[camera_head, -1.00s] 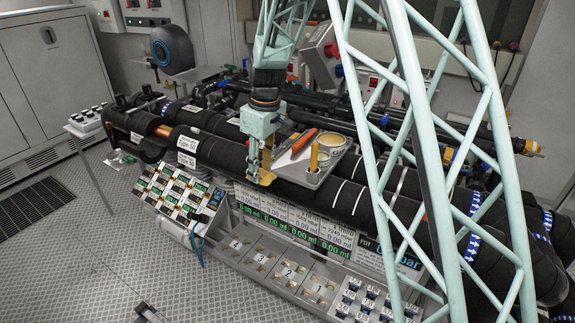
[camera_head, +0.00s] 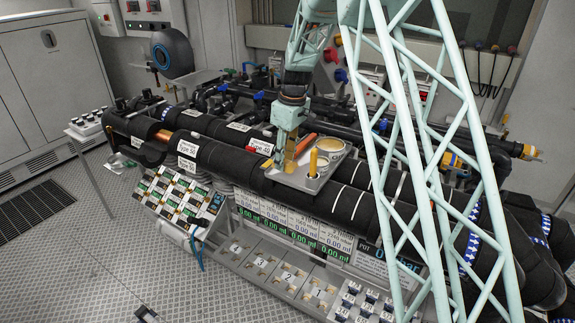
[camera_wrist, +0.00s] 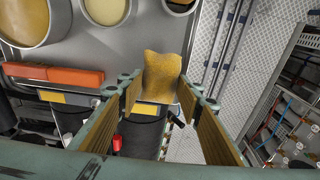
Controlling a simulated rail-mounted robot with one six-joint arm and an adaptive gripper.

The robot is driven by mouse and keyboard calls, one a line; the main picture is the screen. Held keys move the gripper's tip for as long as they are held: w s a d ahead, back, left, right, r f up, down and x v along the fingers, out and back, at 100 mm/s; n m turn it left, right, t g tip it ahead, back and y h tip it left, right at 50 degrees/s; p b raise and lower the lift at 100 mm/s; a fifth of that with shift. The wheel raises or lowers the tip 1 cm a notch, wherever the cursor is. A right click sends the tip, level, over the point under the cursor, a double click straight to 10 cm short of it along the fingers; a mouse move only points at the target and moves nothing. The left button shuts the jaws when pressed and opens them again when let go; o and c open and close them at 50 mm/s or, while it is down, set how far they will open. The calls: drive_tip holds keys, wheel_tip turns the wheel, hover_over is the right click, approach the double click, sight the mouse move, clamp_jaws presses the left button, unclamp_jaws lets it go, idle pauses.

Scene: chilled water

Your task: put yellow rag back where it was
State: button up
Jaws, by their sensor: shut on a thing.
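The yellow rag (camera_wrist: 162,72) is held between the two fingers of my gripper (camera_wrist: 163,118), which is shut on it. In the wrist view the rag hangs flat at the edge of a grey tray (camera_wrist: 108,48); whether it touches the tray I cannot tell. In the head view my gripper (camera_head: 288,160) is over the left end of the tray (camera_head: 312,187), which sits on the black pipes. The rag is hard to make out there.
Black pipes (camera_head: 225,155) run beneath. Open floor (camera_wrist: 215,70) lies beyond the tray edge. Meter panels (camera_head: 300,222) stand below.

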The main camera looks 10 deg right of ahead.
sight(288, 159)
drive_tip(key=shift+w+d, duration=0.3)
drive_tip(key=shift+d, duration=0.05)
drive_tip(key=shift+w+d, duration=0.25)
drive_tip(key=shift+d, duration=0.1)
drive_tip(key=shift+f, duration=1.85)
drive_tip(key=shift+f, duration=0.15)
drive_tip(key=o, duration=0.8)
drive_tip(key=shift+r, duration=0.2)
drive_tip(key=shift+s+d+r, duration=0.15)
drive_tip(key=shift+r, duration=1.85)
drive_tip(key=shift+s+d+r, duration=0.15)
drive_tip(key=shift+s+r, duration=0.05)
drive_tip(key=shift+r, duration=1.75)
drive_tip(key=shift+s+d+r, duration=0.15)
drive_tip(key=shift+r, duration=1.85)
